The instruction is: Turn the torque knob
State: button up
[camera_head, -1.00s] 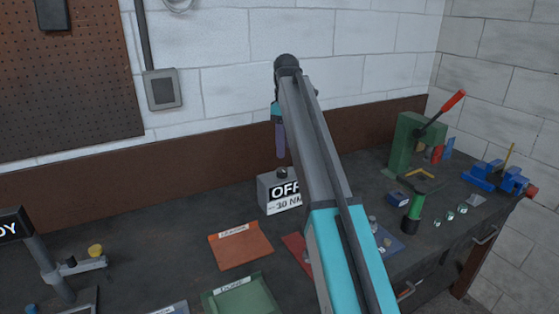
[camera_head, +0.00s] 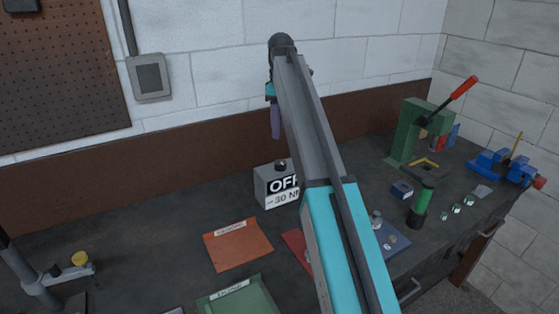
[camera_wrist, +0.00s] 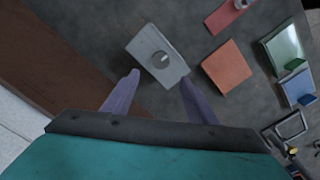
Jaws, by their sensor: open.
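The torque knob (camera_head: 281,164) is a small dark knob on top of a grey box (camera_head: 262,187) whose front reads "OFF" and about "30 NM", partly hidden by my arm. In the wrist view the round grey knob (camera_wrist: 161,60) sits on the pale box top (camera_wrist: 143,45). My gripper (camera_head: 275,122) hangs above the box, apart from it, with purple fingers pointing down. In the wrist view its fingers (camera_wrist: 159,77) are spread and empty, with the knob just beyond and between the tips.
An orange tray (camera_head: 237,244) and a green tray (camera_head: 240,300) lie in front of the box. A red tray (camera_head: 296,243) is partly behind my arm. A green press (camera_head: 406,135) and blue vise (camera_head: 490,165) stand at right. The wall is close behind.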

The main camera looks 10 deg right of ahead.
aim_at(281, 162)
notch_tip(281, 162, down, 14)
jog(key=p, duration=0.3)
jog(key=shift+r+p, duration=0.15)
jog(key=shift+p, duration=0.25)
dwell(0.4)
jog(key=c, duration=1.1)
jog(key=shift+o, duration=0.2)
